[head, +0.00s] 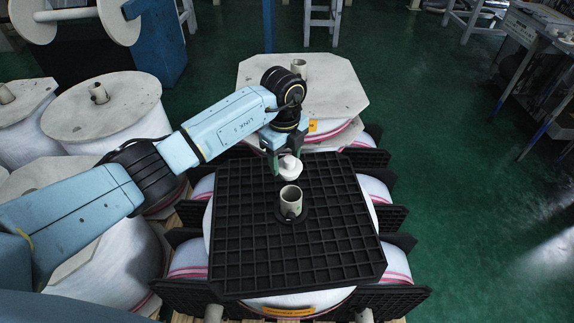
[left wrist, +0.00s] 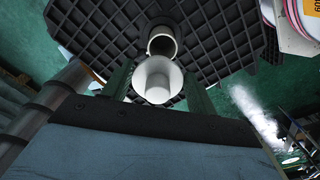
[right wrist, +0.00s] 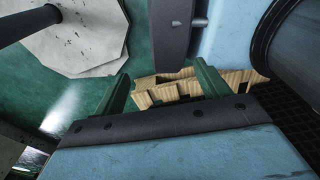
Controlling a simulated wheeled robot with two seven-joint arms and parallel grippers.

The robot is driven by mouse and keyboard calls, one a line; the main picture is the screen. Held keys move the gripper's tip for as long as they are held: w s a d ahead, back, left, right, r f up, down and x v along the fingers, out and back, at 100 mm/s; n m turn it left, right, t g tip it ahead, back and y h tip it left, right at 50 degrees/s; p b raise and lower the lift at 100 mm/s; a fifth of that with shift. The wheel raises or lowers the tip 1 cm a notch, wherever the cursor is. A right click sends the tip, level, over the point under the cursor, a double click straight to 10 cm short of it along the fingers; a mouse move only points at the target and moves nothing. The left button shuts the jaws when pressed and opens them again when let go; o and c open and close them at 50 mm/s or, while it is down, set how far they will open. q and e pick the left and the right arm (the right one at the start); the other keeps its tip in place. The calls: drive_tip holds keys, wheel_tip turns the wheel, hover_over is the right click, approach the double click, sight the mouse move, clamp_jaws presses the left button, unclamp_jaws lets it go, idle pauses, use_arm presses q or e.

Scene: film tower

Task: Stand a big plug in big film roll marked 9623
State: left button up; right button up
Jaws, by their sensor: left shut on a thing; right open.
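My left gripper (head: 276,165) is shut on a white plug (head: 290,166), a round flange with a narrower stub. It holds the plug above the black grid plate (head: 240,215), just behind the upright core tube (head: 291,198) of the near big film roll. The roll's orange label (head: 288,311) is too small to read. My right gripper (right wrist: 157,90) shows only in the right wrist view, open and empty.
Another roll with a pale octagonal board (head: 340,85) stands behind, with its own core tube (head: 299,68). More white rolls (head: 105,125) stand at the left. Black grid plates edge the stack at the right. Green floor (head: 470,190) lies clear on the right.

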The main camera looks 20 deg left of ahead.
sight(287, 168)
use_arm(q)
drive_tip(key=f+n, duration=0.1)
drive_tip(key=n, duration=0.1)
drive_tip(key=f+n, duration=0.1)
drive_tip(key=n, duration=0.1)
drive_tip(key=shift+w+d, duration=0.15)
drive_tip(key=shift+d, duration=0.05)
drive_tip(key=shift+f+n+b, duration=0.3)
drive_tip(key=shift+f+b, duration=0.6)
drive_tip(key=shift+b, duration=0.15)
wheel_tip(287, 168, down, 4)
drive_tip(key=b, duration=0.3)
drive_tip(key=shift+b, duration=0.4)
use_arm(e)
drive_tip(key=d+f, duration=0.5)
drive_tip(key=f, duration=0.1)
drive_tip(key=shift+h, duration=0.3)
drive_tip(key=shift+w+a+r, duration=0.1)
drive_tip(key=shift+w+a, duration=0.1)
drive_tip(key=shift+a, duration=0.15)
use_arm(q)
drive_tip(key=shift+p, duration=0.35)
use_arm(e)
drive_tip(key=shift+r, duration=0.2)
drive_tip(key=shift+s+r, duration=0.15)
drive_tip(key=shift+r, duration=0.1)
